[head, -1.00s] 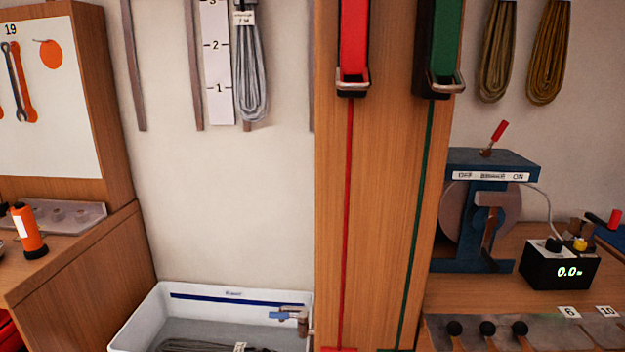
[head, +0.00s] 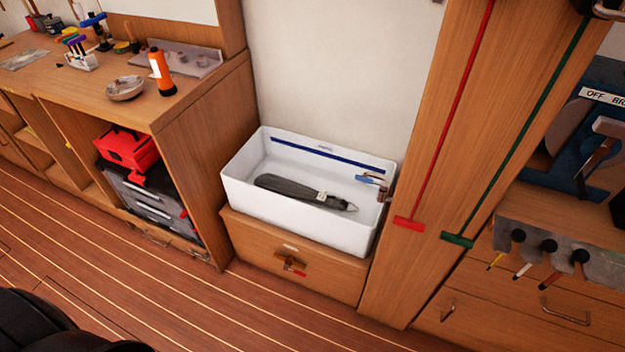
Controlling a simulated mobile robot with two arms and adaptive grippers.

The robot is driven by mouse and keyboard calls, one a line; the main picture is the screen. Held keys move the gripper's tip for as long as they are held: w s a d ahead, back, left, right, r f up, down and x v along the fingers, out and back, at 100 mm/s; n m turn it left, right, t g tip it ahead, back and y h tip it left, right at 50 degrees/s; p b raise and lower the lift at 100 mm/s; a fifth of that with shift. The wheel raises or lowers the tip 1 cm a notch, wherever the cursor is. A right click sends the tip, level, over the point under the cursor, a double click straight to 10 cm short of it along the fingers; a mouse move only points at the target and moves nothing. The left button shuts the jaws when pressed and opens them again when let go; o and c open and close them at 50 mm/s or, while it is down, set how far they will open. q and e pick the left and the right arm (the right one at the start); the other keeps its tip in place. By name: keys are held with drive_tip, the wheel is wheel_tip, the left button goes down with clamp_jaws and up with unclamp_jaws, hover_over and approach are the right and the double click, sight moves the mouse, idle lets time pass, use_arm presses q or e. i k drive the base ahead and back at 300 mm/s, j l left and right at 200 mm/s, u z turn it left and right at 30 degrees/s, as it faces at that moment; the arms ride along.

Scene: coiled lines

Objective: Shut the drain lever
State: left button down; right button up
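A small brass drain valve with a red-tipped lever (head: 294,271) is on the wooden front below the white basin (head: 235,180). The lever looks tilted slightly down to the right; its exact setting is too small to tell. A tap with a blue handle (head: 372,179) is at the basin's right end. Neither of my grippers is in view.
A wooden workbench (head: 190,95) stands to the left, with an orange flashlight (head: 161,72) and a bowl (head: 126,88) on top. A red toolbox (head: 127,149) sits below it. A wooden post (head: 400,285) stands right of the basin. The plank floor (head: 230,310) in front is clear.

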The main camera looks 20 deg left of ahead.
sight(286, 267)
drive_tip(key=u, duration=0.8)
